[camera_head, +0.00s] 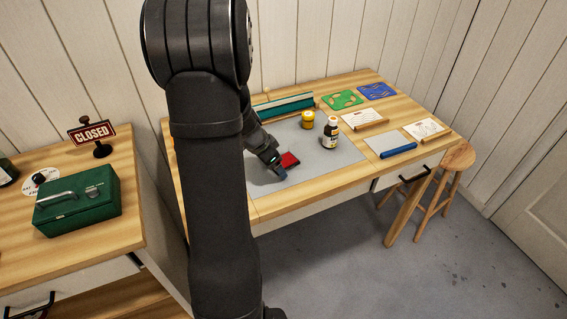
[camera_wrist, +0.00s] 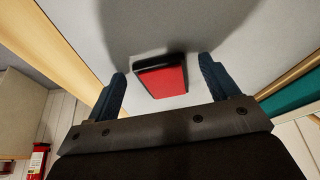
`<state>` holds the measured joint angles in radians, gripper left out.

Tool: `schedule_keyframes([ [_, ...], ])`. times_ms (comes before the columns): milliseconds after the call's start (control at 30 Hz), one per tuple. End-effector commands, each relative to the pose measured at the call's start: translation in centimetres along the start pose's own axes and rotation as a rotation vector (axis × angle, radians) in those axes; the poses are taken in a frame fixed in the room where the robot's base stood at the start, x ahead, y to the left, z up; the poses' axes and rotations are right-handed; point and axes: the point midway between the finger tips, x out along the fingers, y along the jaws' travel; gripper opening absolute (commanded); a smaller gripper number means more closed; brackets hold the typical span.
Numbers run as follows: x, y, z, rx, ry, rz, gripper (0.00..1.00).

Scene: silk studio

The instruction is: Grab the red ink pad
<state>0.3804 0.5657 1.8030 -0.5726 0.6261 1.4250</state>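The red ink pad (camera_head: 290,160) lies on the grey mat (camera_head: 260,187) on the table, a small flat pad with a red face and black edging. In the wrist view the ink pad (camera_wrist: 164,80) sits ahead, between the lines of the two blue fingers. My gripper (camera_head: 279,172) is beside the ink pad, low over the mat, and its fingers are spread wide in the wrist view (camera_wrist: 162,85). The gap between the fingers is empty near the palm. I cannot tell whether the fingertips have passed the pad's edges. Part of the mat is hidden behind my arm.
A dark bottle (camera_head: 330,134) and a yellow jar (camera_head: 308,119) stand right of the pad. A teal-green long object (camera_head: 285,106) lies behind. Cards (camera_head: 426,129) and a blue roll (camera_head: 398,151) lie at the right. A green box (camera_head: 78,202) is on the left table.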

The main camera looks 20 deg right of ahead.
Motion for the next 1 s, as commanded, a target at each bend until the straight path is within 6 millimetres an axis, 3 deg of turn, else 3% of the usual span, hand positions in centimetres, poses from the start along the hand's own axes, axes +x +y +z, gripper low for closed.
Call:
schedule_keyframes([
  [33, 0.0, 0.0, 0.0, 0.0, 0.0, 0.0, 0.72],
  [267, 0.0, 0.0, 0.0, 0.0, 0.0, 0.0, 0.29],
  [667, -0.8, -0.1, -0.3, 0.0, 0.002, -0.001, 0.28],
  [900, -4.2, -0.1, -1.8, 0.003, 0.003, -0.004, 0.28],
  [1000, -4.9, 2.4, -3.0, 0.007, 0.003, -0.001, 0.28],
])
